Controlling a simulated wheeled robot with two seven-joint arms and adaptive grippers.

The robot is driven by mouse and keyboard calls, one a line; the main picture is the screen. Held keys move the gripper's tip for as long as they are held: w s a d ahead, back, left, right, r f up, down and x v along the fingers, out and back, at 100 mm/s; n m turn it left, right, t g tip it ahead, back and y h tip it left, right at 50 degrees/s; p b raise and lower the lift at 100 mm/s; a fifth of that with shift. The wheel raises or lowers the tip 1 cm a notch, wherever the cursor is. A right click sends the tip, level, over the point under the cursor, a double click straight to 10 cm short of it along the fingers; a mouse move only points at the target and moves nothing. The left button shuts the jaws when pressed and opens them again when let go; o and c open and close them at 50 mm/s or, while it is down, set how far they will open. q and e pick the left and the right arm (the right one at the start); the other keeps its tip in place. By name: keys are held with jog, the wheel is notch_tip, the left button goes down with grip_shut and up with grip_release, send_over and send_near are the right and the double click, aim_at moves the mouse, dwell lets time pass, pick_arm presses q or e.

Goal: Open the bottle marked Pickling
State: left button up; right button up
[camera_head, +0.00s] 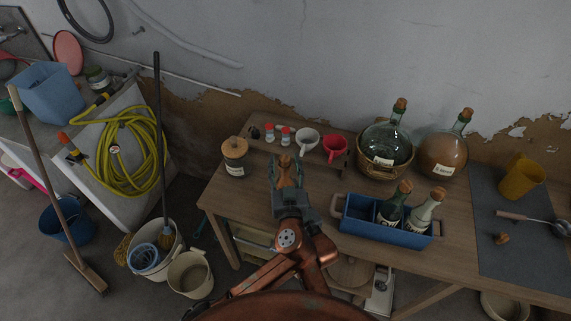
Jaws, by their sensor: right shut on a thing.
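My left gripper (287,172) is over the table's left part, with a tan-brown thing like a cork top between its fingers. Whether its fingers press on it is unclear. My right gripper (292,205) is just below and overlaps it. It is shut on what seems to be a bottle, mostly hidden by the grippers and wrists. No label shows there. A blue crate (385,236) holds a dark green bottle (390,215) and a clear bottle (422,215), both corked and labelled. Its left compartment looks empty. The labels are too small to read.
Two corked demijohns, one greenish (385,140) in a basket and one brown (443,157), stand at the back. A cork-lidded jar (235,160) stands left. A low shelf (262,148) holds cups and small jars. A loose cork (502,238) and ladle lie on a grey mat (480,205).

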aim_at(284, 162)
pick_arm(q)
grip_shut()
pick_arm(e)
jog(key=shift+f, duration=0.35)
pick_arm(q)
jog(key=shift+r, duration=0.25)
dwell(0.7)
jog(key=shift+r, duration=0.9)
jog(key=shift+r, duration=2)
jog(key=shift+a, duration=0.1)
